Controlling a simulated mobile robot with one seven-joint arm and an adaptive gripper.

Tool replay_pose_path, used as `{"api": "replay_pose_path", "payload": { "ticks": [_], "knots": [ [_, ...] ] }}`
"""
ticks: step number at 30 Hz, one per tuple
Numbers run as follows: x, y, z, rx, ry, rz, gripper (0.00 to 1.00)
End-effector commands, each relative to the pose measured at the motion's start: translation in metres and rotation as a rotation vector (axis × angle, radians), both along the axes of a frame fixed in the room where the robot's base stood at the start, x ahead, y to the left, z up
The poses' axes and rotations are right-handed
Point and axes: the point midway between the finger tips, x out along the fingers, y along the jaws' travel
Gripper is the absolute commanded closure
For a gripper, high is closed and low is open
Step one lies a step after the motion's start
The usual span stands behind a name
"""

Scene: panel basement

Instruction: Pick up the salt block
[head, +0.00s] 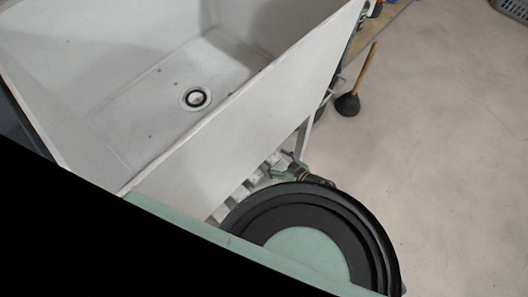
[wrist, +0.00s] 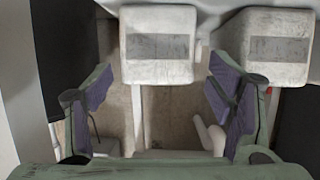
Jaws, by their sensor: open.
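A whitish block with a grey label, which may be the salt block (wrist: 159,68), shows at the top middle of the wrist view. A second, similar pale block (wrist: 285,70) stands to its right. I cannot tell which of them is the salt block. My gripper (wrist: 160,92) is open, with its two purple-padded fingers left and right of the middle block's near side. Nothing is held between them. In the head view, my arm's dark round joint hides most of the area below the sink, and only small pale pieces (head: 222,210) show there.
A large white sink (head: 240,130) with a drain fills the upper left of the head view, above the area where my gripper is. A plunger (head: 348,104) stands on the floor to its right. The floor (head: 460,180) farther right is clear.

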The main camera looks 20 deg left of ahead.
Motion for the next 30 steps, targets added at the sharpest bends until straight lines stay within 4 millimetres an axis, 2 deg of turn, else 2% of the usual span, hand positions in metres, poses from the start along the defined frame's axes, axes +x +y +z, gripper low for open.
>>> {"api": "replay_pose_path", "payload": {
  "ticks": [7,15,24,30],
  "knots": [
    [0.009,0.019,-0.004,0.001,0.000,0.000,0.25],
    [0.024,0.053,-0.013,0.001,0.001,0.001,0.25],
    [0.026,0.056,-0.015,0.000,0.000,-0.001,0.25],
    [0.026,0.056,-0.015,0.000,0.000,-0.001,0.38]
  ]
}}
